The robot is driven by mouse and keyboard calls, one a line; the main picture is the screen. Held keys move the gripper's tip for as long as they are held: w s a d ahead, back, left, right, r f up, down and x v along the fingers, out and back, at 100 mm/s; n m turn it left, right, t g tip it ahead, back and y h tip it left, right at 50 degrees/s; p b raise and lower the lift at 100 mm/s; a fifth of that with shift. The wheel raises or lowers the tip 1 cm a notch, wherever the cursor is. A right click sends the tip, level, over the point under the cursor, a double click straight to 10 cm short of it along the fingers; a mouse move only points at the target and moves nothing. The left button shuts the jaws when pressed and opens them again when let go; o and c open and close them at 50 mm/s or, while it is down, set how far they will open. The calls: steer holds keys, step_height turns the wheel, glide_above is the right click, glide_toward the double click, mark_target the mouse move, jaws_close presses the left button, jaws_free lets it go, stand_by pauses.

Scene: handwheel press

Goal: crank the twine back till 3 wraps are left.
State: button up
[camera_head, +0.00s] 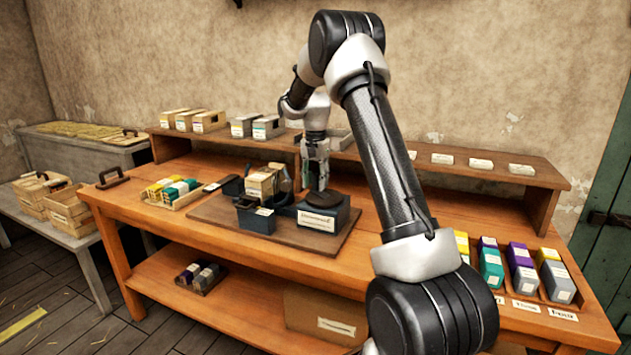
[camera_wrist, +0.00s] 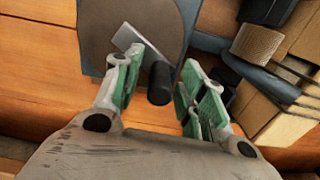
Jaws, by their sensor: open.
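My gripper (camera_head: 317,178) points down over the handwheel press on the bench. In the wrist view my gripper (camera_wrist: 161,66) is open, with green-padded fingers on either side of a black crank knob (camera_wrist: 159,85). The knob shows gaps to both pads. A pale metal crank arm (camera_wrist: 136,42) runs from it toward a brown rounded disc (camera_wrist: 150,20). The dark disc (camera_head: 322,199) sits on a labelled blue-grey housing (camera_head: 318,220) in the head view. A ribbed tan band, perhaps the twine (camera_wrist: 257,44), shows at upper right in the wrist view; its wraps cannot be counted.
Tan blocks (camera_head: 262,182) stand in the press, left of my gripper. A tray of coloured boxes (camera_head: 173,192) lies further left, and more boxes (camera_head: 523,270) stand at the right. A raised shelf (camera_head: 500,176) runs behind. The bench front right of the press is mostly bare.

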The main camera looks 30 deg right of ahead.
jaws_close()
steer(key=shift+a, duration=0.1)
